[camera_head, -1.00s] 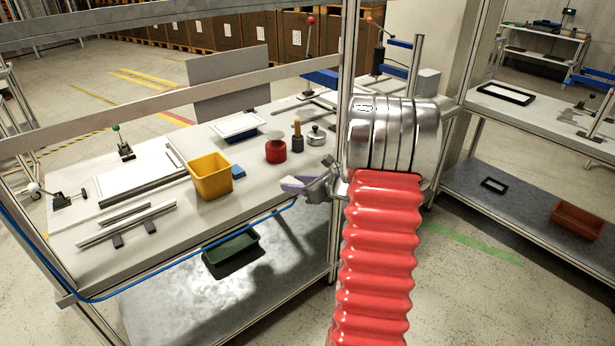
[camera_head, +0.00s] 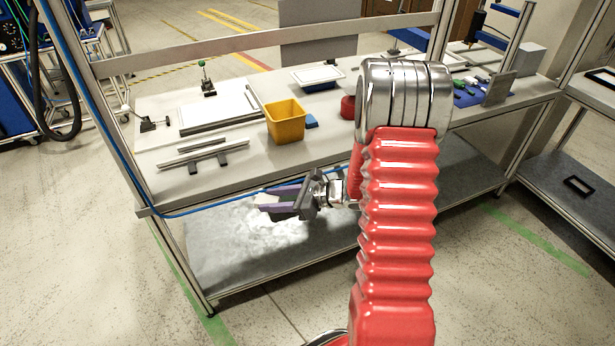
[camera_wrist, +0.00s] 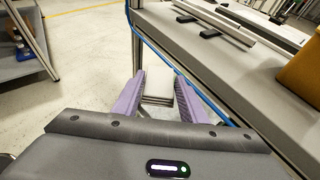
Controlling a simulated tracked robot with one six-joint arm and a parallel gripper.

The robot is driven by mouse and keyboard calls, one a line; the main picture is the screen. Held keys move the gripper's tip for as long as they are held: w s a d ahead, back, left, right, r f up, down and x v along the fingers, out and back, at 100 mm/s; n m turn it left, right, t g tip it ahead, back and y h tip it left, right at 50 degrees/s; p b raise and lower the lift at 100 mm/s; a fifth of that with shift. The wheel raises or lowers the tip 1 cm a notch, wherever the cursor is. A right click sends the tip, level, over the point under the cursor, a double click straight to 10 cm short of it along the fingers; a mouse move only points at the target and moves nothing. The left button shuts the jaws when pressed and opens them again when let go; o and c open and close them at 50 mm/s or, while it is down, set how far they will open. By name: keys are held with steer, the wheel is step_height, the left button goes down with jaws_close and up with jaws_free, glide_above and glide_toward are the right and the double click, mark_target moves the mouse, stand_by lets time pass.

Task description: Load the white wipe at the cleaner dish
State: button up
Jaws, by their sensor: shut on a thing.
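My gripper (camera_head: 272,200) has purple fingers and is shut on a pale white piece, which looks like the white wipe (camera_head: 266,198). The wipe shows between the fingers in the wrist view (camera_wrist: 159,88). The gripper is out in front of the bench's front edge, over the lower shelf in the picture, and points left. A red round pot (camera_head: 347,107) stands on the bench, partly hidden behind my arm. It may be the cleaner dish, but I cannot tell for sure.
A yellow bin (camera_head: 285,124) and a small blue block (camera_head: 312,121) stand on the bench (camera_head: 250,157). A white-and-blue tray (camera_head: 318,78) is farther back. Metal rails (camera_head: 200,150) lie front left. Frame posts and a blue hose (camera_head: 200,210) run along the bench's front.

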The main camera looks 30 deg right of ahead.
steer(key=s+a+f+n+g+y, duration=0.1)
steer(key=a+f+n, duration=0.1)
steer(key=a, duration=0.6)
steer(key=shift+s+a+g+y, duration=0.3)
steer(key=shift+s+a+y, duration=0.05)
steer(key=shift+y, duration=0.05)
